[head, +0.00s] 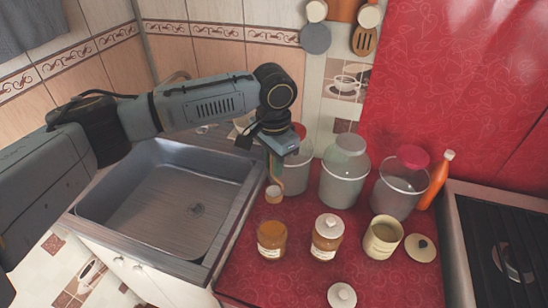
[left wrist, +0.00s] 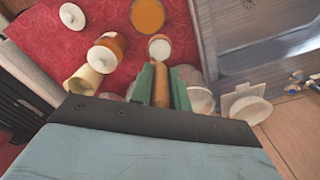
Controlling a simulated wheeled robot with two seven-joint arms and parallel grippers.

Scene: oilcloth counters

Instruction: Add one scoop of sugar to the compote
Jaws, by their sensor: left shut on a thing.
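My left gripper (head: 277,158) is shut on the wooden handle of a scoop (left wrist: 161,88), which hangs down from it. The scoop's bowl (head: 273,194) is just behind the open amber jar, above the red counter. In the left wrist view the bowl's top (left wrist: 160,48) looks pale, so it seems to hold something white. The open jar of amber compote (head: 272,240) also shows in the left wrist view (left wrist: 147,15). A cream jar (head: 382,238) stands open at the right; I cannot tell surely whether it holds sugar. My right gripper is not in view.
A similar amber jar with a white lid (head: 327,238) stands between the open jars. Loose lids lie at the front (head: 341,295) and right (head: 421,248). Large clear canisters (head: 344,178) and an orange bottle (head: 436,180) stand behind. The sink (head: 165,200) is left, the stove (head: 505,245) right.

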